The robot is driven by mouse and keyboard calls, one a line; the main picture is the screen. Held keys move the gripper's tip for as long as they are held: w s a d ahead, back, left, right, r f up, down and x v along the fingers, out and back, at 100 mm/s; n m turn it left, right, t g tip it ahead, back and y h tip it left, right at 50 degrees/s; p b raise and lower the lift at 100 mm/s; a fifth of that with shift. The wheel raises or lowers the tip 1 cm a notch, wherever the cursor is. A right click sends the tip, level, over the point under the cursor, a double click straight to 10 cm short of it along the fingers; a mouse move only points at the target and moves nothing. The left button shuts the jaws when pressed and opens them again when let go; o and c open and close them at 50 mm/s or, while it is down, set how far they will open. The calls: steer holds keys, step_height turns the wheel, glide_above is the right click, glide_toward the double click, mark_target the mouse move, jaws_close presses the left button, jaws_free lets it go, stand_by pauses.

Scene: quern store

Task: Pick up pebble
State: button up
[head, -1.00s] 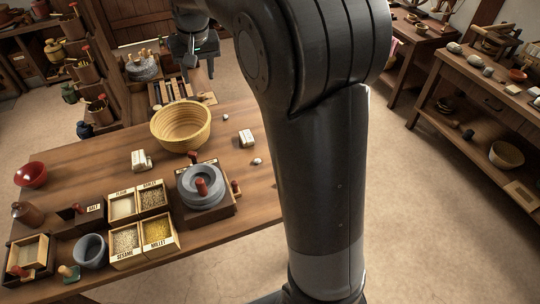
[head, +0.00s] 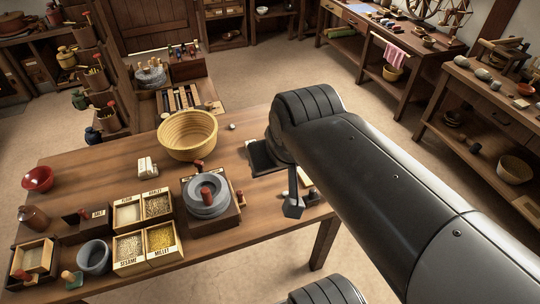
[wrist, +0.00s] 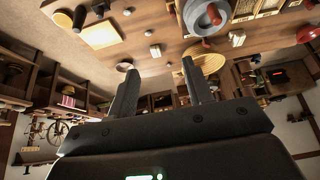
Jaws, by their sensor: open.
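A small pale rounded thing, most likely the pebble (wrist: 127,11), lies on the table (head: 110,150) in the wrist view, which is upside down. In the head view its spot right of the quern (head: 208,195) appears covered by my gripper and arm. My gripper (wrist: 158,85) is open and empty, with its two fingers well apart. In the head view my gripper (head: 292,205) shows only partly, over the right part of the table. The pebble is outside the fingers, apart from them.
A yellow basket (head: 187,135) stands behind the quern. A small grey rounded thing (head: 232,126) lies beside it. Grain boxes (head: 128,247) fill the front left.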

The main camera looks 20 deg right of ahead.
steer(key=shift+s+f, duration=0.3)
steer(key=shift+s, duration=0.1)
steer(key=shift+o, duration=0.4)
steer(key=g, duration=0.6)
glide_above(286, 192)
step_height(286, 192, down, 24)
step_height(286, 192, down, 5)
steer(key=shift+f, duration=0.1)
steer(key=shift+w+f, duration=0.1)
steer(key=shift+f, duration=2.7)
